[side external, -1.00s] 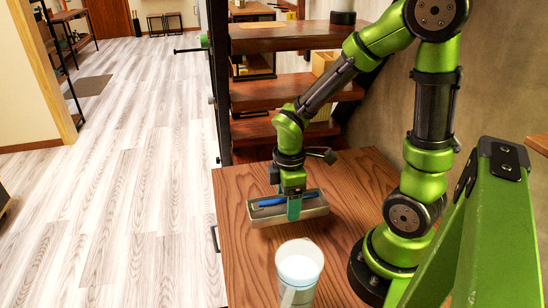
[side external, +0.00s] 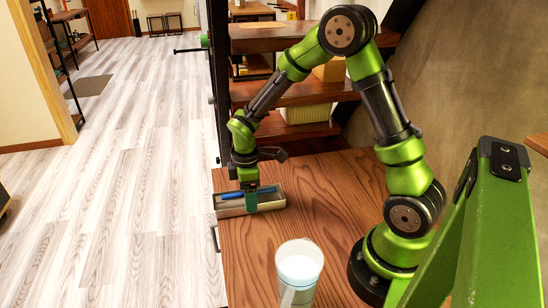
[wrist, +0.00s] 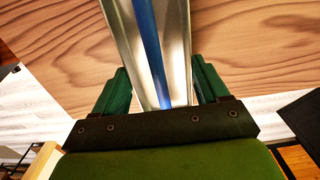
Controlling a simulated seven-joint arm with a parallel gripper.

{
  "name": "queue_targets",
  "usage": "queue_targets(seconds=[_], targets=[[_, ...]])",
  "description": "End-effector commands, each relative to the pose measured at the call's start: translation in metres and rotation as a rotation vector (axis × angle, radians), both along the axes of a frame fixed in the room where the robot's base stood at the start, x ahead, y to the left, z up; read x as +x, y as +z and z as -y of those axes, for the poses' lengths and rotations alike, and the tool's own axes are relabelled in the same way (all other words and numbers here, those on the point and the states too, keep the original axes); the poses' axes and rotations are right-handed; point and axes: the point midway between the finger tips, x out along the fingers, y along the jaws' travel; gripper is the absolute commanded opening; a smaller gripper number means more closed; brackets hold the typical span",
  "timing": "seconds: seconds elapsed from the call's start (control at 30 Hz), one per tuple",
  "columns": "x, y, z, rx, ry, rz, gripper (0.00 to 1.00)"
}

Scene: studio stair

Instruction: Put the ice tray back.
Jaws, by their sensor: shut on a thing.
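A long, narrow metallic grey tray (side external: 231,208) with a blue stick-like thing (side external: 231,195) inside is at the left edge of the wooden top in the side view. My gripper (side external: 251,201) points down on it. In the wrist view the tray (wrist: 180,50) runs away from me between the two green fingers of my gripper (wrist: 160,92), which are shut on its sides. The blue thing (wrist: 151,45) lies lengthwise in it. The tray looks roughly level; I cannot tell whether its underside touches the wood.
A white cup or tumbler (side external: 299,270) stands at the front of the wooden top (side external: 330,190). Wooden stair treads (side external: 285,93) with boxes rise behind. The top's left edge drops to the pale floor (side external: 130,200). The wood right of the tray is clear.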

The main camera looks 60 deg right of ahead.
Motion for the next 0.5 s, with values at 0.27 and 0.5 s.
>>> queue_targets(seconds=[0.27, 0.5], targets=[[0.0001, -0.0014, 0.0001, 0.0, -0.001, 0.0, 0.3], [-0.0004, -0.0027, 0.0001, 0.0, -0.001, 0.0, 1.0]])
